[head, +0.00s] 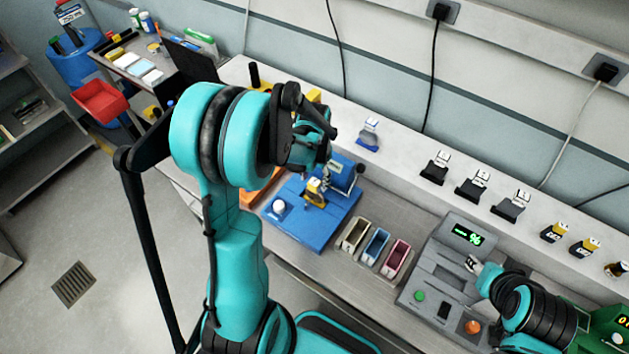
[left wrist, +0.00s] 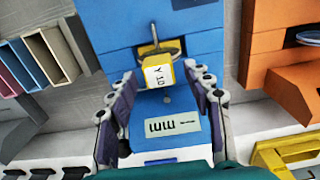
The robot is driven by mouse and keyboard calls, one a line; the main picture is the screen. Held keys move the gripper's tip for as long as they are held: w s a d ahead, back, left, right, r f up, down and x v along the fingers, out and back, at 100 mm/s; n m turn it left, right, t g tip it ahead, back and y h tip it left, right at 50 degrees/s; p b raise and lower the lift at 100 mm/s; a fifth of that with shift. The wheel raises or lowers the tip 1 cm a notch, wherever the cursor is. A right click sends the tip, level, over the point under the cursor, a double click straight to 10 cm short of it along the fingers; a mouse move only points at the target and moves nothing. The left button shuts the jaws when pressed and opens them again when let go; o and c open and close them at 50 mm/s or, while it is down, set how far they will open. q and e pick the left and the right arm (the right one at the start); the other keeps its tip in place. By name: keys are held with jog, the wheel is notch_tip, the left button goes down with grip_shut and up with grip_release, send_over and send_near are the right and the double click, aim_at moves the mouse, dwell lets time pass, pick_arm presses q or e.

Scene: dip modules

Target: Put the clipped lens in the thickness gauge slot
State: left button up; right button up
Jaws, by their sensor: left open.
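The blue thickness gauge (head: 325,220) stands on the bench in the head view, left of centre. Its "mm" display (left wrist: 172,125) shows in the left wrist view. A yellow clip (head: 314,195) with a white "Y 10" label is at the gauge; it also shows in the left wrist view (left wrist: 167,82). A thin grey lens (left wrist: 160,48) extends beyond the clip, over the gauge; how deep it sits in the slot I cannot tell. My left gripper (left wrist: 165,100) is open, its fingers apart on either side of the clip. My right gripper (head: 472,266) is at a grey instrument, fingertips unclear.
Three small bins, beige (head: 355,235), blue (head: 376,246) and red (head: 397,258), stand right of the gauge. The grey instrument (head: 435,280) has a green "%" display. An orange device (left wrist: 280,60) is beside the gauge. Several clips line the back ledge.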

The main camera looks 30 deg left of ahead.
pick_arm(q)
notch_tip(320, 180, up, 10)
jog(key=f+p, duration=0.1)
jog(key=s+d+r+t, duration=0.7)
jog(key=s+d+r, duration=0.1)
jog(key=s+d, duration=0.2)
jog(key=shift+s+d+r+n, duration=0.15)
jog(key=shift+s+d+n, duration=0.25)
jog(key=shift+s, duration=0.2)
notch_tip(320, 180, down, 16)
jog(key=b, duration=1.6)
jog(key=shift+f, duration=0.2)
